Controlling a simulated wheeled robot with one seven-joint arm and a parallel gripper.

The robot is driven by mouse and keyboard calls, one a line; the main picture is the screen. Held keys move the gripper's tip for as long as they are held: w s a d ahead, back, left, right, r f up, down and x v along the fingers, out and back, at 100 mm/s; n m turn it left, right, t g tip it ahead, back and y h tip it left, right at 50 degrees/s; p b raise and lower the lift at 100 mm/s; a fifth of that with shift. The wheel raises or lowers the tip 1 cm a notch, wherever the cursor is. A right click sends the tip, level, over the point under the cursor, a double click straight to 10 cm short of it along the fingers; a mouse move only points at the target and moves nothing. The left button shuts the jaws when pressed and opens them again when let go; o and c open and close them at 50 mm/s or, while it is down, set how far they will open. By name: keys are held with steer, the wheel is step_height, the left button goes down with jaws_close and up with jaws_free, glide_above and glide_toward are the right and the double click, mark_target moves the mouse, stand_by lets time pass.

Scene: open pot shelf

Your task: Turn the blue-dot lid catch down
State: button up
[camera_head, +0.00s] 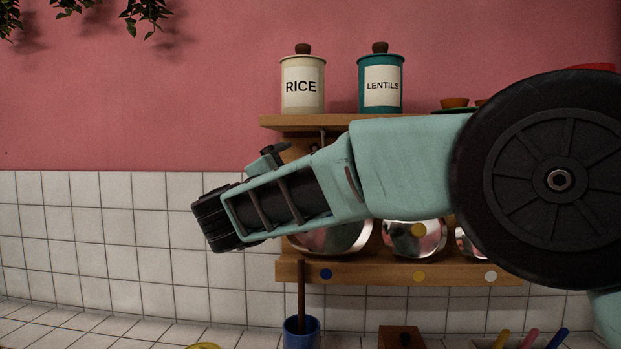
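A blue dot (326,274) marks the front of the lower wooden rail (375,272). Above it stands a shiny metal lid (335,240), its upper part hidden behind my arm. I cannot make out the blue-dot catch itself; my arm covers much of the area above that lid. My gripper (208,222) is at the arm's left end, in front of the tiled wall and to the left of the rack. Its dark ridged end shows from the side, so its opening cannot be judged. Nothing is visibly held in it.
A cream RICE jar (303,86) and a teal LENTILS jar (381,86) stand on the upper shelf (275,123). Yellow (419,277) and white (491,276) dots mark the rail. A blue cup (302,338) with a brown stick stands below. The left side is clear.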

steer(key=b+v, duration=0.1)
steer(key=v, duration=0.5)
steer(key=shift+s, duration=0.1)
steer(key=shift+d+r, duration=0.15)
steer(key=shift+r, duration=0.1)
steer(key=c, duration=0.7)
steer(key=shift+y, duration=0.4)
steer(key=w+d+r+p, duration=0.1)
steer(key=p, duration=0.1)
steer(key=w+d+p, duration=0.1)
steer(key=d+p, duration=0.1)
steer(key=w+d+r+p, duration=0.1)
steer(key=w+p, duration=0.1)
steer(key=shift+d+r, duration=0.3)
steer(key=shift+r, duration=0.1)
jaws_close()
steer(key=f+p+x, duration=0.2)
steer(key=p+x, duration=0.8)
steer(key=x, duration=0.2)
steer(key=shift+w+f+n+p, duration=0.3)
steer(key=shift+w+f+p, duration=0.05)
steer(key=shift+f, duration=0.05)
